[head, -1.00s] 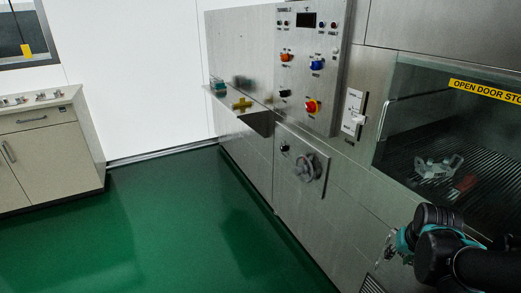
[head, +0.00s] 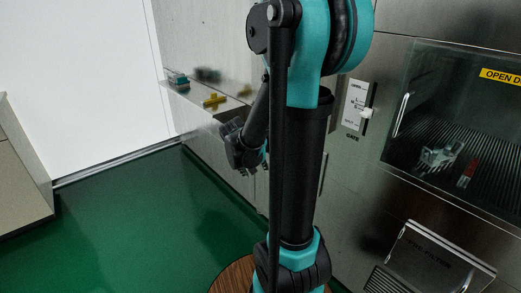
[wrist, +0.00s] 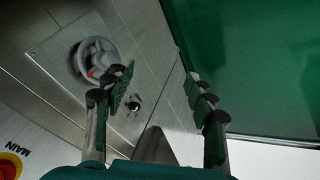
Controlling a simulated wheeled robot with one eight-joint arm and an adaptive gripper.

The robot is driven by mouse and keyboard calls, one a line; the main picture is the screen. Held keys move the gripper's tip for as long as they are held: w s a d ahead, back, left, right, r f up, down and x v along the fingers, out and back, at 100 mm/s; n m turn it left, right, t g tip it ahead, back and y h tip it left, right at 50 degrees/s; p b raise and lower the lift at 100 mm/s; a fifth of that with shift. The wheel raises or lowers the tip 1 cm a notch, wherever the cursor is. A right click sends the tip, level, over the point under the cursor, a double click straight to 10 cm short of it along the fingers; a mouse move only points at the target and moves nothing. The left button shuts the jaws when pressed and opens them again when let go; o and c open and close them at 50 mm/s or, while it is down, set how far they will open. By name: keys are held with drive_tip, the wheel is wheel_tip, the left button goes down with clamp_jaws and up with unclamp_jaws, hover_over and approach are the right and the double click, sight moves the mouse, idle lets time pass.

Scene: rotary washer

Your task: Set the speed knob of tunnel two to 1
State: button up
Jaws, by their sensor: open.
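The control panel with its knobs is hidden behind my raised arm in the head view, so I cannot see the speed knob of tunnel two there. In the wrist view, my gripper (wrist: 160,92) is open and empty, with its fingers spread to either side. A small dark knob (wrist: 134,105) on the steel wall shows between the fingers, close to the left one. A grey handwheel (wrist: 96,59) sits on a square plate beyond the left finger. Part of a red and yellow switch (wrist: 9,168) marked MAIN shows at the lower left.
A gate slider (head: 366,113) is right of my arm. A glass-fronted chamber (head: 450,120) and a filter cover (head: 440,262) are at the right. The green floor (head: 130,235) at left is clear.

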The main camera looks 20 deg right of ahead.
drive_tip(key=w+d+f+m+h, duration=0.2)
drive_tip(key=w+h, duration=0.1)
drive_tip(key=w, duration=0.8)
drive_tip(key=w+d+f+m+h, duration=0.2)
drive_tip(key=w+m+h, duration=0.15)
drive_tip(key=w, duration=0.85)
drive_tip(key=w+a+f+m+t+h, duration=0.1)
drive_tip(key=w+a+f+m+h, duration=0.25)
drive_tip(key=w+f+h, duration=0.65)
drive_tip(key=w+d+f+y, duration=0.1)
drive_tip(key=d, duration=0.7)
drive_tip(key=w+d+f+y, duration=0.1)
drive_tip(key=w+d+y, duration=0.1)
drive_tip(key=d, duration=0.7)
drive_tip(key=shift+w+d+m, duration=0.2)
drive_tip(key=shift+w+m, duration=0.05)
drive_tip(key=shift+m, duration=0.15)
drive_tip(key=shift+c, duration=0.4)
drive_tip(key=c, duration=1.1)
